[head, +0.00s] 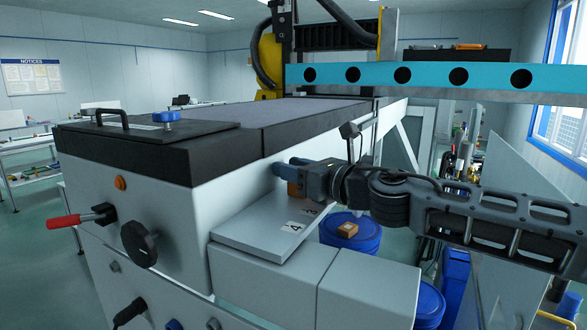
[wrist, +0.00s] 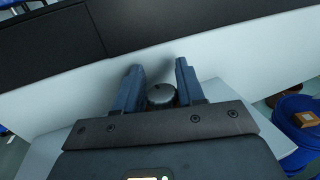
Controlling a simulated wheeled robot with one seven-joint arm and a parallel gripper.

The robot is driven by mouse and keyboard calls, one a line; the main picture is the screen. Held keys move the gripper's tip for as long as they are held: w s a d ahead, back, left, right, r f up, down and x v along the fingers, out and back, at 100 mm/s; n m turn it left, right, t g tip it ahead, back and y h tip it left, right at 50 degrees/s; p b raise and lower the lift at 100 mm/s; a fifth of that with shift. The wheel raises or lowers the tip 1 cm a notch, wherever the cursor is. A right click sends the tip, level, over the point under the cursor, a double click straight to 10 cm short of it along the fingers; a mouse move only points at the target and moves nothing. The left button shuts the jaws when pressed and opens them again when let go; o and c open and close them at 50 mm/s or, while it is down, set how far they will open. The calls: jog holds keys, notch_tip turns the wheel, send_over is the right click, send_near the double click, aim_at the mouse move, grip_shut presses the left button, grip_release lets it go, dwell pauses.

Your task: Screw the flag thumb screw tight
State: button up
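A round dark knob (wrist: 161,95) shows in the wrist view in front of the white side wall. It may be the head of the flag thumb screw, but no flag shape is clear. My gripper (wrist: 161,72) has one blue-grey finger on each side of the knob. I cannot tell whether the fingers touch it. In the head view my gripper (head: 280,166) reaches left to the cabinet's white side, just below the black top edge. The knob cannot be made out there. An orange-brown block (head: 293,189) shows just below the fingers.
A sloped grey shelf (head: 262,232) with number labels lies below my gripper. A blue drum (head: 352,224) with a small brown box (head: 347,230) stands behind it. A light-blue beam (head: 440,76) crosses above. A red-handled lever (head: 75,220) and black dial (head: 139,243) are on the cabinet front.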

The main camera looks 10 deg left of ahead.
jog(key=b+v, duration=0.2)
jog(key=v, duration=0.5)
jog(key=shift+s+d, duration=0.2)
jog(key=shift+d, duration=0.05)
jog(key=shift+o, duration=0.4)
jog(key=shift+d, duration=0.1)
